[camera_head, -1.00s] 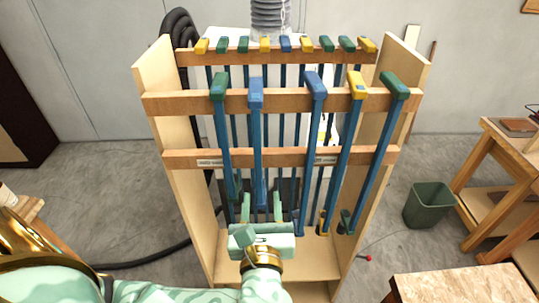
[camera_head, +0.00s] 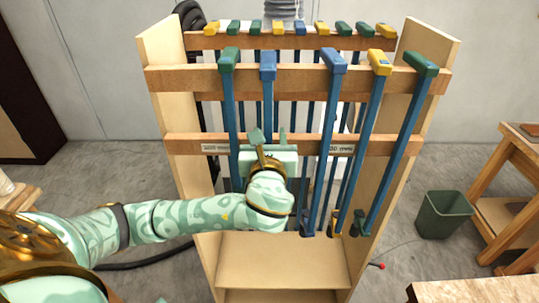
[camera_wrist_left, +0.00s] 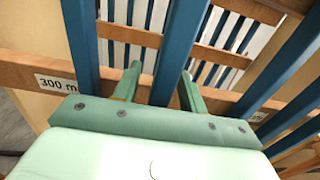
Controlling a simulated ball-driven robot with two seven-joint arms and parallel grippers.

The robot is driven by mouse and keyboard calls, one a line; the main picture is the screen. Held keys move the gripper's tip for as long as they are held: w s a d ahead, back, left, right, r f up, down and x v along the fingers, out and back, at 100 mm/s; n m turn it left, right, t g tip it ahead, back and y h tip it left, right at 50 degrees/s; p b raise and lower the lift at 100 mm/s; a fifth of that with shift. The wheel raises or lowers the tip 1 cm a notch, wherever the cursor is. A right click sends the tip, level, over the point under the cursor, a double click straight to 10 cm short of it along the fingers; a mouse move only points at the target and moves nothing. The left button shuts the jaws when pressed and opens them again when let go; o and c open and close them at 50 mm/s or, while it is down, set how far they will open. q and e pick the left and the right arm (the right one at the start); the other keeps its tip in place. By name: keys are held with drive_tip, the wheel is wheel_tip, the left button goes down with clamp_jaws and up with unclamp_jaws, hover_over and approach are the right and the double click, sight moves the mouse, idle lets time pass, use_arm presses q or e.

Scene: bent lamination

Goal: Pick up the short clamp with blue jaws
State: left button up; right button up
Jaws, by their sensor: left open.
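A blue-jawed clamp (camera_head: 267,66) hangs second from left in the front row of the rack, its blue bar running down behind my left gripper. Another blue-jawed clamp (camera_head: 333,62) hangs to its right with a longer visible bar; a smaller blue jaw (camera_head: 300,28) is in the back row. My left gripper (camera_head: 267,137) is open at the middle rail, fingers pointing away. In the left wrist view a blue bar (camera_wrist_left: 180,48) stands between the open fingers (camera_wrist_left: 157,85). Contact cannot be told. The clamp's lower end is hidden. My right gripper is not in view.
Green-jawed clamps (camera_head: 229,60) (camera_head: 420,64) and a yellow-jawed one (camera_head: 380,62) hang close by in front. The wooden rack (camera_head: 428,75) has side panels and a labelled middle rail (camera_head: 380,145). A green bin (camera_head: 444,213) stands right. The lower shelf (camera_head: 280,260) is clear.

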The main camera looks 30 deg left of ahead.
use_arm(q)
drive_tip(key=shift+w+a, duration=0.25)
drive_tip(key=shift+w, duration=0.05)
drive_tip(key=shift+s+r, duration=0.1)
drive_tip(key=shift+d, duration=0.1)
drive_tip(key=c, duration=0.3)
clamp_jaws()
drive_tip(key=shift+r, duration=0.15)
